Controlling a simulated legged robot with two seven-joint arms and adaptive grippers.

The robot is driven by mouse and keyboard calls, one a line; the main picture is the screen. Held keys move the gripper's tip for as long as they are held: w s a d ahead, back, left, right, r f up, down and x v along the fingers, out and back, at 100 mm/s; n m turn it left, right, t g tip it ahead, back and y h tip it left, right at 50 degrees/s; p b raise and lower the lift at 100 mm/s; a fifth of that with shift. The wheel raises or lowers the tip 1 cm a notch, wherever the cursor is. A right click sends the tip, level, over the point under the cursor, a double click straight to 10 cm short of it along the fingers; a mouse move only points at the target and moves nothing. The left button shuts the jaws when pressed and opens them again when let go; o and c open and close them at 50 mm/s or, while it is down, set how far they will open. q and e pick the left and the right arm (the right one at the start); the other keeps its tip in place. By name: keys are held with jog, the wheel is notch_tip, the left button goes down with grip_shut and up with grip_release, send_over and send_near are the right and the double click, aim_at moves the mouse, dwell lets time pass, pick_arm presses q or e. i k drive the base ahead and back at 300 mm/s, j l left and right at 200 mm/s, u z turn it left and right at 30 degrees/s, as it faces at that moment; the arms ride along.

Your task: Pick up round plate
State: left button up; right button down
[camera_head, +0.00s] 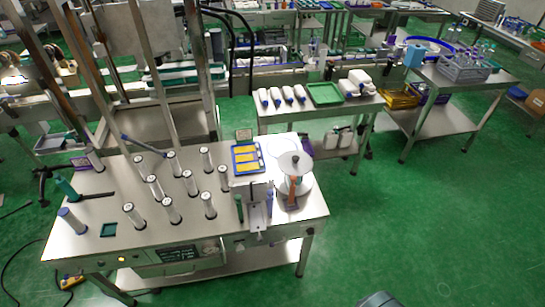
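A round grey plate (295,162) with a dark spot at its middle sits at the right end of the near steel table. I cannot tell which of the two discs is the task's round plate. Neither of my grippers shows in the head view, and nothing is seen touching the discs.
Several white cylinders (154,187) stand on the near steel table (190,235). A blue tray with yellow pieces (246,158) lies left of the discs. A small upright fixture (258,205) stands in front. Green floor (400,220) is open to the right.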

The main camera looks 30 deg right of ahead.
aim_at(292, 162)
jog(key=i+l+u, duration=0.1)
jog(key=l+u, duration=0.25)
jog(key=l, duration=0.9)
jog(key=l+u, duration=0.35)
jog(key=l, duration=0.9)
